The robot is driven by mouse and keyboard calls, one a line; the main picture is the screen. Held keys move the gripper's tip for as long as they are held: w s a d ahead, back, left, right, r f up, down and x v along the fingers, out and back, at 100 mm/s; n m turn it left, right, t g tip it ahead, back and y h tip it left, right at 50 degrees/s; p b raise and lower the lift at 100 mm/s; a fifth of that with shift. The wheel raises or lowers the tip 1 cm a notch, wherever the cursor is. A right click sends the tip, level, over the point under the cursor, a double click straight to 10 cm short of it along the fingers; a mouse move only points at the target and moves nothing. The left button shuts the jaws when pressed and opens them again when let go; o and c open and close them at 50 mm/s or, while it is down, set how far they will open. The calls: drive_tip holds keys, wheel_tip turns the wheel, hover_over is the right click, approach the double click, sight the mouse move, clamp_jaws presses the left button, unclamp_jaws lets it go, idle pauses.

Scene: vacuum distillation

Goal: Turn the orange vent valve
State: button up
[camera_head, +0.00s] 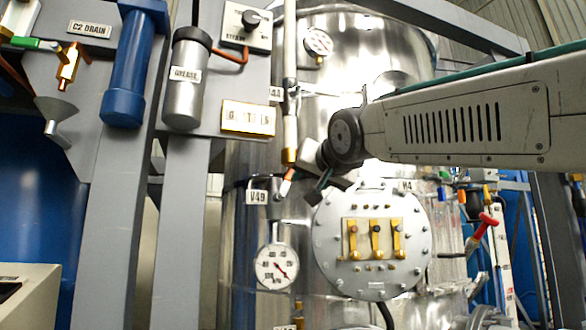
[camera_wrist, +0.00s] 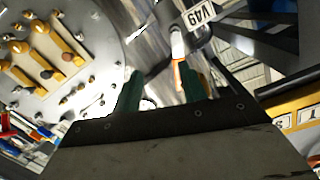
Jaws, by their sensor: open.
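A small valve handle with a white and orange lever (camera_head: 286,186) sits beside the V49 tag (camera_head: 258,197) on the steel vessel. In the wrist view the lever (camera_wrist: 177,48) shows just ahead of the right-hand finger, below the V49 tag (camera_wrist: 200,14). My gripper (camera_head: 316,187) is close to the lever, slightly to its right in the head view. In the wrist view its two green fingers (camera_wrist: 160,72) are apart with nothing held between them. The right finger overlaps the lever's lower end; I cannot tell whether they touch.
A round bolted flange with brass levers (camera_head: 373,240) is just below right of my gripper. A pressure gauge (camera_head: 277,266) hangs below the V49 tag. A vertical pipe (camera_head: 290,120) stands above the lever. A red-handled valve (camera_head: 482,232) is further right.

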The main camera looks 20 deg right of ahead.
sight(289, 177)
drive_tip(key=shift+t, duration=0.7)
drive_tip(key=w+r, duration=0.1)
drive_tip(key=w, duration=0.1)
drive_tip(key=w+r, duration=0.2)
drive_tip(key=w, duration=0.1)
drive_tip(key=w+r, duration=0.1)
drive_tip(key=w, duration=0.2)
drive_tip(key=shift+w+a+r, duration=0.2)
drive_tip(key=shift+a+r, duration=0.1)
drive_tip(key=shift+a, duration=0.1)
clamp_jaws()
